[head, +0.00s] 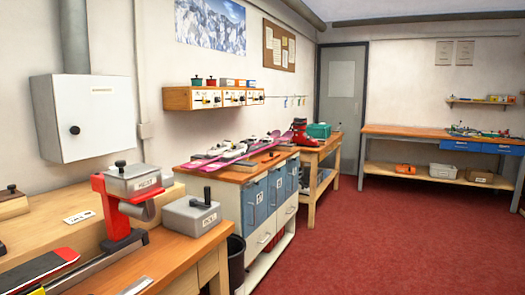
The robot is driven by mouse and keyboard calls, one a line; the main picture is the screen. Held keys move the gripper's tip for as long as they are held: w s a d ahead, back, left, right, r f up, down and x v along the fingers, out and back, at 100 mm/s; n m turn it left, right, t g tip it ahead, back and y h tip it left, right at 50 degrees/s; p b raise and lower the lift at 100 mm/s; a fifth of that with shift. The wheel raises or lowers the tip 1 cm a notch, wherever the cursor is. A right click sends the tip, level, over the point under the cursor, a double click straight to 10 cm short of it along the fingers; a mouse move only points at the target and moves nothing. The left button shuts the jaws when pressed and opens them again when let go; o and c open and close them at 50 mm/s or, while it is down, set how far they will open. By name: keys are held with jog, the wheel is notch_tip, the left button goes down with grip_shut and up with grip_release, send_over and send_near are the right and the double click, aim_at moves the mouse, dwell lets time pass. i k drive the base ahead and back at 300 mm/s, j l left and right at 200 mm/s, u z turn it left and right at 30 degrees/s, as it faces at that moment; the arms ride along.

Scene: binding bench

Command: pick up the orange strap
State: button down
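I cannot make out a strap for certain in the head view. A small orange item (405,169) lies on the lower shelf of the far workbench, near its left end. It is too small and far away to tell whether it is the strap. My gripper is not in view, so I cannot see where it is or what it holds.
A near bench (170,262) with a red clamp (122,215) and grey boxes fills the lower left. Beyond it stand a blue-fronted cabinet (255,203) carrying pink skis (222,156) and a far workbench (400,131). The red floor (370,240) is clear.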

aim_at(271, 156)
jog(key=i+z, duration=0.2)
jog(key=i, duration=0.35)
jog(key=i+z, duration=0.3)
jog(key=i, duration=0.35)
jog(key=i+j+z, duration=0.1)
jog(key=i+z, duration=0.2)
jog(key=i, duration=1.85)
jog(key=i+l+u, duration=0.2)
jog(key=i, duration=0.2)
jog(key=i+u, duration=0.25)
jog(key=i, duration=0.2)
jog(key=i+l+u, duration=0.9)
jog(key=i+u, duration=0.15)
jog(key=i+l+u, duration=0.4)
jog(key=l, duration=0.2)
